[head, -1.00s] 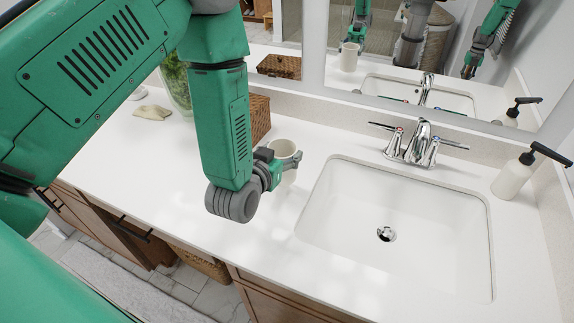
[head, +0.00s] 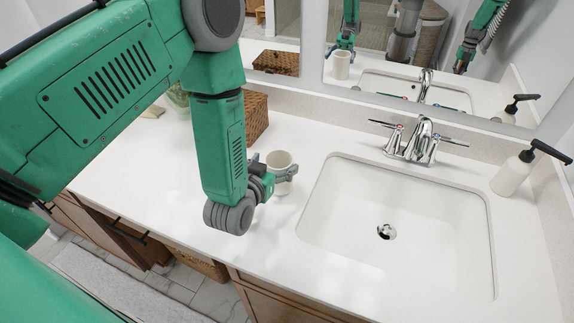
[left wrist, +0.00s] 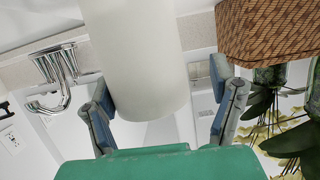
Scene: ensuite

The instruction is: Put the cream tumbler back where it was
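The cream tumbler (head: 279,163) is upright and appears to stand on the white counter, left of the sink. My left gripper (head: 285,176) is around it, one finger on each side. In the left wrist view, which is upside down, the tumbler (left wrist: 145,60) fills the space between the fingers of my left gripper (left wrist: 163,105). There is a clear gap between the tumbler and the right-hand finger; the left-hand finger is close to it or touching. The tumbler's base is out of that frame. My right gripper shows only as a small mirror reflection.
A woven box (head: 256,118) stands behind the tumbler. The sink (head: 400,225) with its chrome faucet (head: 413,142) is to the right, and a soap dispenser (head: 512,175) is at the far right. A plant in a vase (head: 178,98) is partly hidden by my arm. The front counter is clear.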

